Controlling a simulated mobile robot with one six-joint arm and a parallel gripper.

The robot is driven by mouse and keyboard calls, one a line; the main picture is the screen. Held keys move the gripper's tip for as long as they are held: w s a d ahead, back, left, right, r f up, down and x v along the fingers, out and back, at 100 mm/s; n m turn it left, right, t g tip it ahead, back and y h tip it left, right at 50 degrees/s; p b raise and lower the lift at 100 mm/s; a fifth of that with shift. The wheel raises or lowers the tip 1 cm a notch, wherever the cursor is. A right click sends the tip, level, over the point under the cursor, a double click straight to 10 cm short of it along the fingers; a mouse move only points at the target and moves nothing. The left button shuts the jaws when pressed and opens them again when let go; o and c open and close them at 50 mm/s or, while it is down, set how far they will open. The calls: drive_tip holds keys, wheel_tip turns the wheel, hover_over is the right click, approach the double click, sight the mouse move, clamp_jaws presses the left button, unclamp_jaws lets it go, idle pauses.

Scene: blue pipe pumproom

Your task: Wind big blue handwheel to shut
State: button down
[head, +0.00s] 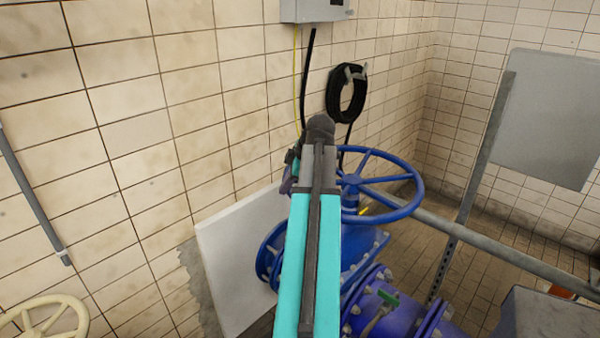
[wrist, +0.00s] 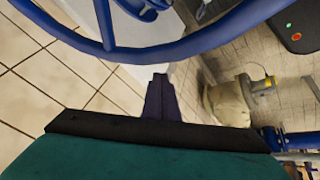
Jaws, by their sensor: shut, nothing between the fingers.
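The big blue handwheel (head: 408,178) sits level on top of a blue valve body (head: 352,245), right of my teal and grey arm in the head view. My arm covers the left part of its rim. In the wrist view the handwheel rim (wrist: 180,50) curves across the top, with a spoke at upper left. My gripper (wrist: 160,80) shows there as narrow dark fingers, closed together and empty, with the tips just below the rim in the picture. I cannot tell whether they touch it. In the head view the fingers are not clearly visible.
A grey rail (head: 490,245) runs beside the wheel to an upright post (head: 465,185). A white panel (head: 225,250) leans at the tiled wall. A cream handwheel (head: 45,318) stands at lower left. A black hose coil (head: 345,95) hangs behind.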

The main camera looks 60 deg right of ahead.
drive_tip(key=s+d+r+h+p, duration=0.1)
drive_tip(key=s+d+r, duration=0.3)
drive_tip(key=s+r, duration=0.3)
wheel_tip(320, 180, up, 2)
drive_tip(key=shift+s+r+t+h, duration=0.1)
drive_tip(key=shift+s+t+h, duration=0.15)
drive_tip(key=shift+t+h, duration=0.05)
drive_tip(key=shift+w+f, duration=0.1)
drive_tip(key=shift+f, duration=0.1)
drive_tip(key=w+d+f+p, duration=0.4)
drive_tip(key=w+f, duration=0.3)
drive_tip(key=f, duration=0.2)
drive_tip(key=shift+d+f+p, duration=0.3)
drive_tip(key=shift+d+p, duration=0.1)
drive_tip(key=shift+p, duration=0.25)
drive_tip(key=shift+w+d+m+b, duration=0.3)
drive_tip(key=shift+w+d, duration=0.05)
drive_tip(key=shift+d, duration=0.05)
drive_tip(key=shift+w+d, duration=0.1)
drive_tip(key=shift+d, duration=0.05)
